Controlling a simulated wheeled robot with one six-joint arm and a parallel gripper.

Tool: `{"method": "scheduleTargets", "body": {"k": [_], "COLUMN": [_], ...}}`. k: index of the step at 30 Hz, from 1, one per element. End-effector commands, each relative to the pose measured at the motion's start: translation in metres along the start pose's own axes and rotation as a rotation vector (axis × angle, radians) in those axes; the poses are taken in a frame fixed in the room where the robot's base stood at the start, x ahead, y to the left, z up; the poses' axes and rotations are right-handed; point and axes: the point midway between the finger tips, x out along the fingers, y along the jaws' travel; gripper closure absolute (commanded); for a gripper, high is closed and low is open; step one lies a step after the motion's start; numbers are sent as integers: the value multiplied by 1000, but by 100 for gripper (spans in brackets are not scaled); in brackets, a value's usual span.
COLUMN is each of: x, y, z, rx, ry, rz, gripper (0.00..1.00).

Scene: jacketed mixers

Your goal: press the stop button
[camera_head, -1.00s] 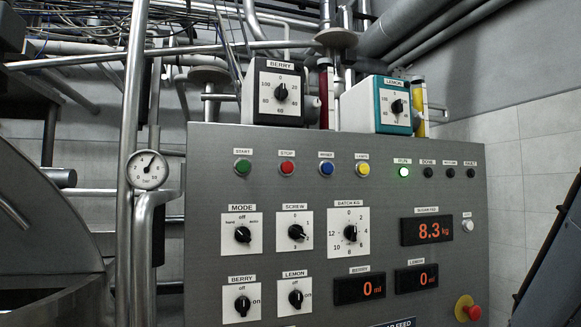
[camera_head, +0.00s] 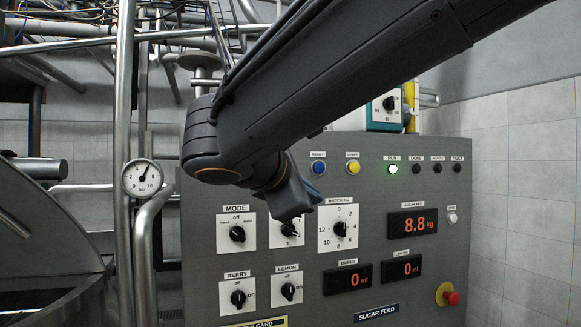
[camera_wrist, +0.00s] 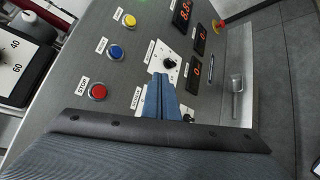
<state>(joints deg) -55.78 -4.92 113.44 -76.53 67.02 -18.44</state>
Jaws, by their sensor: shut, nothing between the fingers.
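The red stop button (camera_wrist: 97,91) shows in the wrist view, on the grey control panel (camera_wrist: 85,65) with a STOP label beside it. In the head view my arm hides it. My gripper (camera_wrist: 161,80) is shut and empty. In the wrist view its blue fingers lie to the right of the stop button, apart from it in the picture. In the head view my gripper (camera_head: 293,203) hangs in front of the panel, overlapping the screw dial. Its distance from the panel is hard to tell.
The blue reset button (camera_wrist: 115,52) and yellow lamps button (camera_wrist: 129,20) stand in line with stop. A red emergency knob (camera_head: 450,297) sits at lower right. The green run lamp (camera_head: 393,169) is lit. The sugar display (camera_head: 413,223) reads 8.8 kg. A pressure gauge (camera_head: 142,178) stands left.

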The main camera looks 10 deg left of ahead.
Motion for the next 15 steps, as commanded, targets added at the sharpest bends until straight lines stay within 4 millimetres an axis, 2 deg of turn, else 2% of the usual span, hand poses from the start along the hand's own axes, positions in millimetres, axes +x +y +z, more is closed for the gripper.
{"method": "scheduleTargets", "body": {"k": [1,3,6,15], "x": [-12,-23,-32,-35], "y": [15,30,41,45], "z": [0,2,3,4], "rx": [-10,-19,-27,-30], "ry": [-1,-7,-13,-16], "rz": [36,74,105,115], "gripper": [100,100,100,100]}}
